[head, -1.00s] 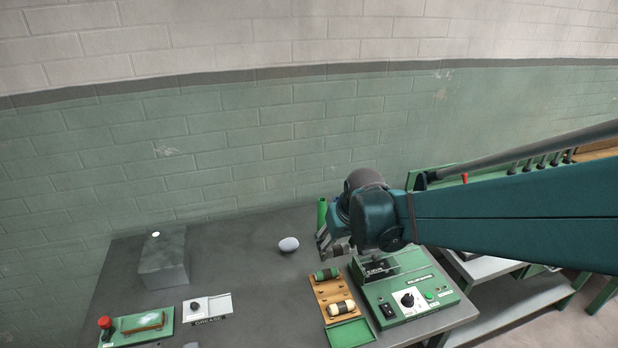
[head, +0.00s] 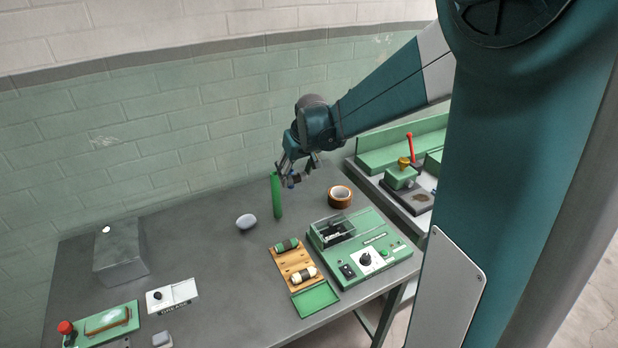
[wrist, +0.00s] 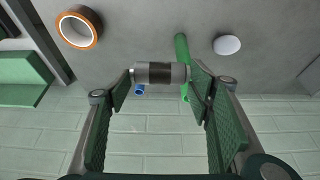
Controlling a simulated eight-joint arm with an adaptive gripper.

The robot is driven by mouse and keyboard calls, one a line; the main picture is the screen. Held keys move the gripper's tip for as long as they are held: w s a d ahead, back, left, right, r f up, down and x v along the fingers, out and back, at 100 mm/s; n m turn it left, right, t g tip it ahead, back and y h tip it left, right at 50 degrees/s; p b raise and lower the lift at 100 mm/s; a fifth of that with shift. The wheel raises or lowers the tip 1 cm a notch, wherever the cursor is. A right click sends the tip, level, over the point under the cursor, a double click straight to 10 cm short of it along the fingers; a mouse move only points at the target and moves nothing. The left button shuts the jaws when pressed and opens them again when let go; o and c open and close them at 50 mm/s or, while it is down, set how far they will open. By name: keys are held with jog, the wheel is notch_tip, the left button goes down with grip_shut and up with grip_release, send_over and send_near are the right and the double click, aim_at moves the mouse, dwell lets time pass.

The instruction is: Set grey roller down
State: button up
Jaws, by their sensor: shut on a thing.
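My gripper (head: 291,178) is above the back of the grey table, near the wall. In the wrist view its pads (wrist: 160,85) are shut on the grey roller (wrist: 152,73), which has a dark middle band and lies crosswise between them. It is held clear of the table top. In the head view the roller is small and mostly hidden among the fingers.
A wooden rack (head: 291,262) holds a green-and-black roller (head: 286,245) and a cream-and-black roller (head: 303,275). A green machine (head: 372,239), a tape roll (head: 340,196) and a pale rounded object (head: 246,222) stand nearby. Bare table (head: 205,250) lies to the left.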

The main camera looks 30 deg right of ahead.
jog(key=w+d+f+p, duration=0.2)
jog(key=w+d+f, duration=0.1)
jog(key=w+d, duration=1.5)
jog(key=shift+s+a+x, duration=0.1)
jog(key=shift+s+x, duration=0.05)
jog(key=shift+x, duration=1.25)
jog(key=shift+s+a+x, duration=0.1)
jog(key=shift+s+x, duration=0.05)
jog(key=shift+x, duration=1.3)
jog(key=shift+f, duration=0.15)
jog(key=shift+f, duration=3.1)
jog(key=shift+f, duration=0.1)
jog(key=shift+f, duration=1.75)
jog(key=shift+f, duration=0.15)
